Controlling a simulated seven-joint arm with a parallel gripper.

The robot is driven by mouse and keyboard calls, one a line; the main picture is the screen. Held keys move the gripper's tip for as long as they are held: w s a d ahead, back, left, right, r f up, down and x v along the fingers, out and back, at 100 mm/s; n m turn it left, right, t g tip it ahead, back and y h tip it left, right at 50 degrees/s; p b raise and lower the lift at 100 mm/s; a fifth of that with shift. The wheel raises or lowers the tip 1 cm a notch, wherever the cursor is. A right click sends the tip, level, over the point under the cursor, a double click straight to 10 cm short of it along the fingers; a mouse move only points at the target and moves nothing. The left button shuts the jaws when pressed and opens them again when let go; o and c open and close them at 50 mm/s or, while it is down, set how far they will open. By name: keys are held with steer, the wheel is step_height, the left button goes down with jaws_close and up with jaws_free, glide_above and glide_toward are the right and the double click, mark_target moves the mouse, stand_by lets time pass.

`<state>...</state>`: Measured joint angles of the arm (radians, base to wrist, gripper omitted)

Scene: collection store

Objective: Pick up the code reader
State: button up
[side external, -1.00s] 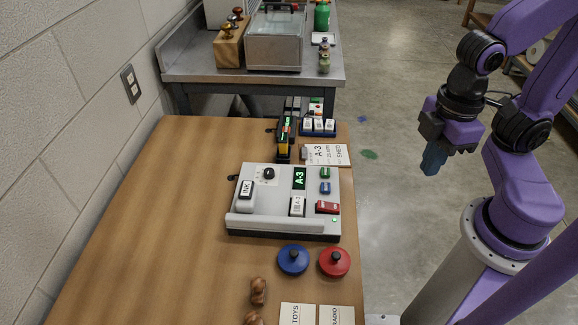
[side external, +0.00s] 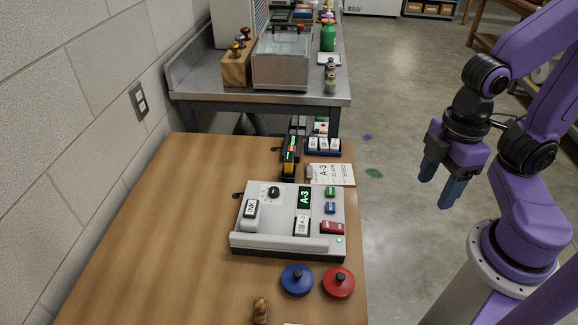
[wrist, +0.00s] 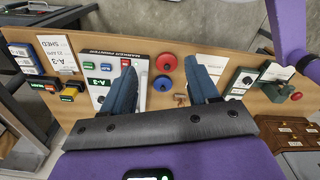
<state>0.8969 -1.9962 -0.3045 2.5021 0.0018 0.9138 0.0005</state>
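A black and yellow device with a lit green strip (side external: 290,157), which looks like the code reader, sits near the table's far end, beyond the grey marker printer (side external: 280,241). In the wrist view its yellow and black part (wrist: 71,91) is at the left, outside my fingers. My gripper (side external: 440,190) is open and empty, in the air right of the table. In the wrist view my gripper (wrist: 162,76) has its two blue fingers wide apart, with the printer and a red round knob beyond them.
Beside the device are a blue rack of white blocks (side external: 323,146) and an A-3 card (side external: 331,174). Blue (side external: 297,280) and red (side external: 339,283) round pads lie before the printer. A steel bench (side external: 190,88) stands behind. The table's left side is clear.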

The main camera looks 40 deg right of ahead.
steer(key=shift+w, duration=0.1)
steer(key=w+a+m, duration=0.4)
steer(key=w+m, duration=0.2)
steer(key=w, duration=0.4)
steer(key=m+t+h, duration=0.2)
steer(key=m+h, duration=0.1)
steer(key=m, duration=1.3)
glide_above(289, 156)
steer(key=s+a, duration=0.2)
steer(key=s, duration=0.2)
step_height(289, 156, down, 9)
steer(key=x, duration=1.1)
steer(key=shift+w+a+f, duration=0.2)
steer(key=shift+w+a, duration=0.1)
steer(key=shift+a, duration=0.1)
steer(key=shift+w+x, duration=0.2)
steer(key=shift+x, duration=1.15)
steer(key=shift+w+x, duration=0.25)
steer(key=shift+x, duration=1.1)
steer(key=shift+a, duration=0.2)
steer(key=shift+r, duration=0.1)
steer(key=c, duration=1)
